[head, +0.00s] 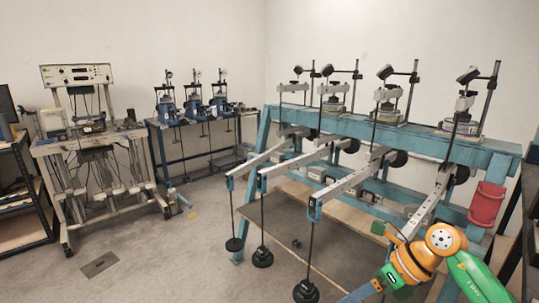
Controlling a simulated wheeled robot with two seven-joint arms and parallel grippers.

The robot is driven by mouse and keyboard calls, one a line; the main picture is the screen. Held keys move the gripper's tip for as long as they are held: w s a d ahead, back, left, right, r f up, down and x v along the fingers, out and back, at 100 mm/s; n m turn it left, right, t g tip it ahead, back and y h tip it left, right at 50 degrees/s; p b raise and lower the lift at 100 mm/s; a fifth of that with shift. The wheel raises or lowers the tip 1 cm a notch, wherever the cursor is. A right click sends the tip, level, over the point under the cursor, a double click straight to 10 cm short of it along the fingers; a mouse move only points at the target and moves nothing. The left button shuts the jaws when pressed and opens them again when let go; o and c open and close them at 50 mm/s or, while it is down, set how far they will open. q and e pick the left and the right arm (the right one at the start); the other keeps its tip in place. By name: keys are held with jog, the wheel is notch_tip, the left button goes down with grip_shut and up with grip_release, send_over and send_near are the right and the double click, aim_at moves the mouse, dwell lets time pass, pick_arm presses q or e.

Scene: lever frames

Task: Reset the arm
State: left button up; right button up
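Several grey lever arms run forward from the blue lever frame (420,138). Three show clear blue end pieces with hanging rods and black weights: the left lever (262,158), the second lever (300,162) and the third lever (350,182). The right lever (432,207) slopes down toward the front, its near part behind my orange and green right arm (440,240). A blue bar (358,294) shows at the bottom edge beside the arm's green section; I cannot tell if they touch. My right fingers cannot be made out. My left gripper is out of view.
A red bin (486,204) hangs at the frame's right end. A wooden board (300,225) lies low under the levers. Black weights (262,257) hang in front. An instrument bench (95,150) stands left. The floor (170,260) at the left front is mostly clear.

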jog(key=w+a+f+m+t+y, duration=0.4)
jog(key=a+f+m+t+y, duration=0.3)
jog(key=m, duration=0.5)
jog(key=s+d+f+m+t+h, duration=0.1)
jog(key=s+d+f+m+h, duration=0.15)
jog(key=f+m, duration=0.4)
jog(key=s+d+f+m+t+h, duration=0.1)
jog(key=s+d+f+m+h, duration=0.2)
jog(key=f+m, duration=0.4)
jog(key=s+d+f+m+h, duration=0.2)
jog(key=f+m+h, duration=0.3)
jog(key=f, duration=0.4)
jog(key=s+f+m+g+h, duration=0.1)
jog(key=s+f+m+g, duration=0.2)
jog(key=s, duration=0.8)
jog(key=s+d+f+m+g+h, duration=0.1)
jog(key=s+f+m+g, duration=0.2)
jog(key=s+f, duration=0.4)
jog(key=s+f+m+g+h, duration=0.1)
jog(key=s+f+m+g, duration=0.3)
jog(key=s, duration=1.1)
jog(key=shift+s+d+f, duration=0.2)
jog(key=shift+f, duration=0.55)
